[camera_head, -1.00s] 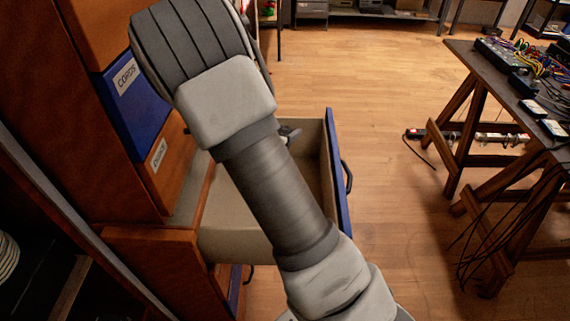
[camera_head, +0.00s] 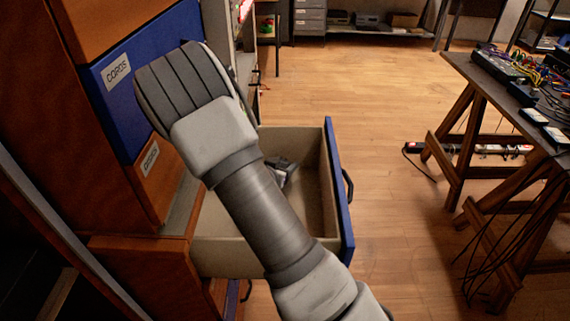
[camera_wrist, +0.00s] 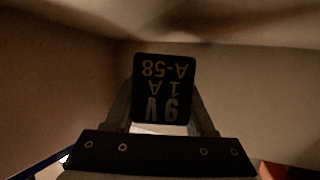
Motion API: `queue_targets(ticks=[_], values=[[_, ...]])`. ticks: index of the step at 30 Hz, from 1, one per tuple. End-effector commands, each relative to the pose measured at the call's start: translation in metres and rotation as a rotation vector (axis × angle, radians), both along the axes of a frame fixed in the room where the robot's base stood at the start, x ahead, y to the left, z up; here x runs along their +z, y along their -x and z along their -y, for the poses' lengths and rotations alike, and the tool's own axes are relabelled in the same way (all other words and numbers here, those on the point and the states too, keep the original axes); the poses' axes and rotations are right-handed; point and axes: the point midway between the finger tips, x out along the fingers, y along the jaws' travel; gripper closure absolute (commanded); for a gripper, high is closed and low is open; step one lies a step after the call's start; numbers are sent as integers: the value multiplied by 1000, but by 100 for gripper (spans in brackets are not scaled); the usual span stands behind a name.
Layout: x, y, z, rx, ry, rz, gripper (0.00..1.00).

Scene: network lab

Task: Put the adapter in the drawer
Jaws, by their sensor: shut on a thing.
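The adapter (camera_wrist: 163,80) is a small black block with upside-down yellow and white print reading 9V, 1A, A-58. My gripper (camera_wrist: 162,115) is shut on it, one finger on each side, in the wrist view. The open drawer (camera_head: 335,165) has a blue front and a beige inside, and is pulled out from the wooden cabinet. Part of my gripper (camera_head: 281,172) shows inside the drawer's outline in the head view, past my arm. The adapter cannot be made out clearly there. Beige walls surround the adapter in the wrist view. Its gap to the drawer floor cannot be told.
A shut blue drawer labelled CORDS (camera_head: 118,72) and another labelled drawer (camera_head: 150,160) are at the left, close to my arm. A dark worktable (camera_head: 480,78) with cables and devices stands at the right. A power strip (camera_head: 480,149) lies on the floor.

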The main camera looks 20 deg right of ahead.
Motion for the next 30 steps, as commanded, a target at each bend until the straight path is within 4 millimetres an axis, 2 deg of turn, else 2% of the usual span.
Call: queue_targets(ticks=[11, 12, 16, 17, 26, 30], values=[[-9, 0, 0, 1, 0, 2, 100], [-9, 0, 0, 0, 0, 0, 42], [-9, 0, 0, 0, 0, 0, 18], [-9, 0, 0, 0, 0, 0, 15], [-7, 0, 0, 0, 0, 0, 15], [5, 0, 0, 1, -1, 1, 15]])
